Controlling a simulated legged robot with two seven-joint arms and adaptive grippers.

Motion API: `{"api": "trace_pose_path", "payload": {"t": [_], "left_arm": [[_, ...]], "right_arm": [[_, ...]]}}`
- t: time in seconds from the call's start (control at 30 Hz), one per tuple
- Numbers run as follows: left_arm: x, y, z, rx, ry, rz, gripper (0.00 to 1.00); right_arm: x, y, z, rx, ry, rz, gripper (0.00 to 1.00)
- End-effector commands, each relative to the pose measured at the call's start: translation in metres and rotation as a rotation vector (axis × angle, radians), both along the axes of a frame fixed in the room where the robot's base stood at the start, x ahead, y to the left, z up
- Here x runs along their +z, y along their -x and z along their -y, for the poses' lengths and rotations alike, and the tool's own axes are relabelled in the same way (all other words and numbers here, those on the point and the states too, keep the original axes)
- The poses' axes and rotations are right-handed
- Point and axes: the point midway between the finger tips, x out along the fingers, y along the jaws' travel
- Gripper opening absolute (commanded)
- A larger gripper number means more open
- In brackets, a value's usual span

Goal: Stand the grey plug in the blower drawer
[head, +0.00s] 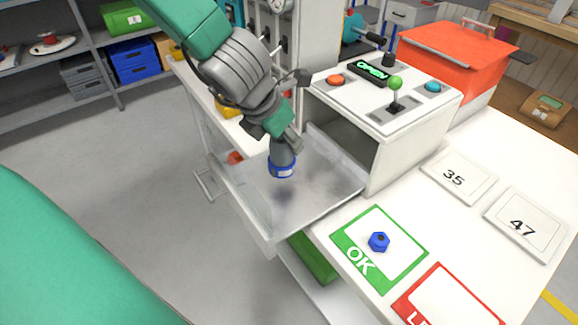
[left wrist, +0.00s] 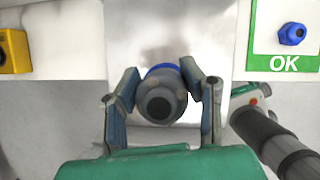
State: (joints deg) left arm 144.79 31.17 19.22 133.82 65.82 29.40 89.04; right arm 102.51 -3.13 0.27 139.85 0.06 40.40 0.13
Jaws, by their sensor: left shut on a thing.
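The grey plug (head: 282,156) has a blue collar at its lower end. My left gripper (head: 284,140) is shut on it and holds it upright, collar down, in or just over the open blower drawer (head: 325,190). Whether the collar touches the drawer floor, I cannot tell. In the left wrist view the plug (left wrist: 160,98) sits between the two fingers of my left gripper (left wrist: 163,90), its dark round end facing the camera. The drawer floor (left wrist: 165,25) shows behind it. My right gripper is not seen.
The blower box beside the drawer has a lit "OPEN" display (head: 370,72), buttons and a green-knobbed lever (head: 395,83). A blue nut (head: 378,241) lies on the green OK card (head: 350,236). Cards marked 35 (head: 459,177) and 47 (head: 526,223) lie right. A red-orange bin (head: 458,58) stands behind.

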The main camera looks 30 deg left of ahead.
Motion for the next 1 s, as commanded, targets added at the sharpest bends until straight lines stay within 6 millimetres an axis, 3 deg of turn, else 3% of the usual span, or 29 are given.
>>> {"api": "trace_pose_path", "payload": {"t": [0.37,0.77,0.8,0.83,1.0], "left_arm": [[-0.046,0.0,-0.001,0.0,0.001,-0.001,0.03],[-0.051,0.0,0.0,0.0,0.0,0.002,0.02],[-0.05,0.0,0.0,0.0,0.0,0.001,0.49],[-0.05,0.0,0.0,0.0,0.0,0.001,0.57],[-0.049,0.0,0.0,-0.001,0.0,0.001,0.57]], "right_arm": [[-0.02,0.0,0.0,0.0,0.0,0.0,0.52],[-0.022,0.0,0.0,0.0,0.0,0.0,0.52],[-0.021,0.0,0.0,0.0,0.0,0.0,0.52],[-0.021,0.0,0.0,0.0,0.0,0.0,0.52],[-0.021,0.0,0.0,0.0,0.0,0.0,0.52]]}}
